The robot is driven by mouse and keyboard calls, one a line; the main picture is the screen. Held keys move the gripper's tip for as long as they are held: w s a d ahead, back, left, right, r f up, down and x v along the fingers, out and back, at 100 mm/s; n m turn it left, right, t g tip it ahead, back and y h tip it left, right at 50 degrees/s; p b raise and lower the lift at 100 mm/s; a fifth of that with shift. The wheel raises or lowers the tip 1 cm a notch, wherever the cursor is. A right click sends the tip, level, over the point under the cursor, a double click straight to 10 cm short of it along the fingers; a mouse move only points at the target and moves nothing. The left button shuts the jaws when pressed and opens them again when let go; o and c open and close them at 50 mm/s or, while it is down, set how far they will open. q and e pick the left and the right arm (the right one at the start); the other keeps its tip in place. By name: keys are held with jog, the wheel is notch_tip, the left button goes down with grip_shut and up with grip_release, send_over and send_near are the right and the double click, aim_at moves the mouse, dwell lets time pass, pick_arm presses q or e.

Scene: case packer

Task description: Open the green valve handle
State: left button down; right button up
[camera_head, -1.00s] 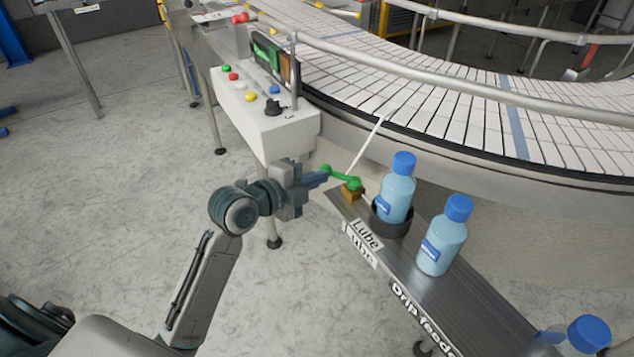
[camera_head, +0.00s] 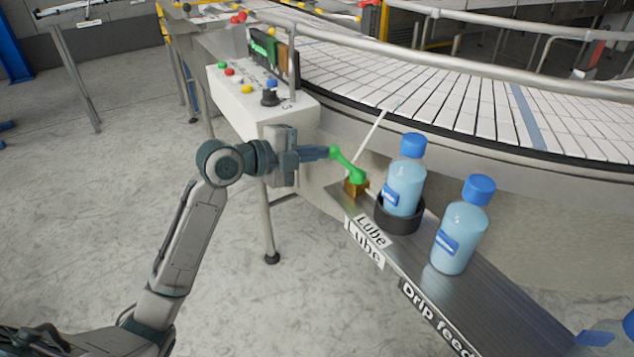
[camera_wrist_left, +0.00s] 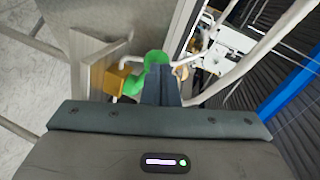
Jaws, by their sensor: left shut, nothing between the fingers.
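The green valve handle (camera_head: 347,163) sits on a small brass block (camera_head: 355,187) at the far left end of the grey lube rail. Its free end points up and left, away from the block. My left gripper (camera_head: 330,153) is shut and empty, with its blue fingertips at the handle's free end, seemingly touching it. In the left wrist view the handle (camera_wrist_left: 134,84) curves behind the fingers (camera_wrist_left: 161,88), with the brass block (camera_wrist_left: 115,78) to the left. The fingers partly hide the handle there.
A bottle in a black cup (camera_head: 398,213) stands close right of the valve, with a second bottle (camera_head: 461,228) farther along the rail (camera_head: 480,305). A thin white rod (camera_head: 368,143) rises behind the handle. A control box (camera_head: 255,112) stands behind my gripper. Floor at left is free.

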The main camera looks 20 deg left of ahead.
pick_arm(q)
jog(key=shift+w+b, duration=0.85)
jog(key=shift+w, duration=0.35)
pick_arm(e)
jog(key=shift+w+f, duration=0.6)
jog(key=shift+w, duration=0.05)
